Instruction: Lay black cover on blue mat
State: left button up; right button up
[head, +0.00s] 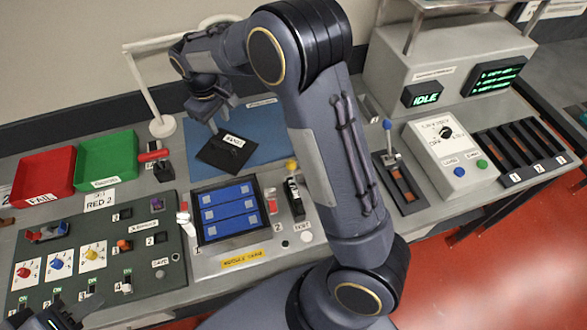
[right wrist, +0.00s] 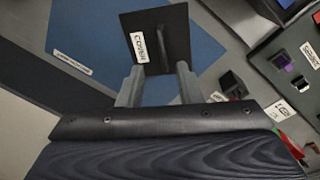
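The black cover (head: 217,156) with a white label lies flat on the blue mat (head: 262,130), near its left side. My right gripper (head: 213,122) is just above the cover. In the right wrist view, the right gripper's fingers (right wrist: 159,75) are apart, with the cover (right wrist: 172,22) beyond their tips and its raised handle lined up in the gap. The blue mat (right wrist: 85,30) spreads around the cover there. My left gripper (head: 65,315) shows only partly at the lower left edge of the head view, over the switch panel, and its opening is unclear.
An open module case (head: 237,240) with blue cells stands in front of the mat. A red tray (head: 45,178) and a green tray (head: 107,160) are to the left. A white post (head: 162,124) stands beside the mat. My right arm hides part of the bench.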

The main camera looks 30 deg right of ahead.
jog(key=s+d+r+m+t+y, duration=0.25)
jog(key=s+r, duration=0.25)
jog(key=s, duration=0.7)
jog(key=s+d+r+m+t+y, duration=0.15)
jog(key=s+d+r+m, duration=0.35)
jog(key=s, duration=0.6)
jog(key=s+a+f+n, duration=0.1)
jog(key=s+a, duration=0.2)
jog(key=s, duration=0.5)
jog(key=shift+s+f+t+y, duration=0.3)
jog(key=shift+s+y, duration=0.05)
jog(key=shift+y, duration=0.05)
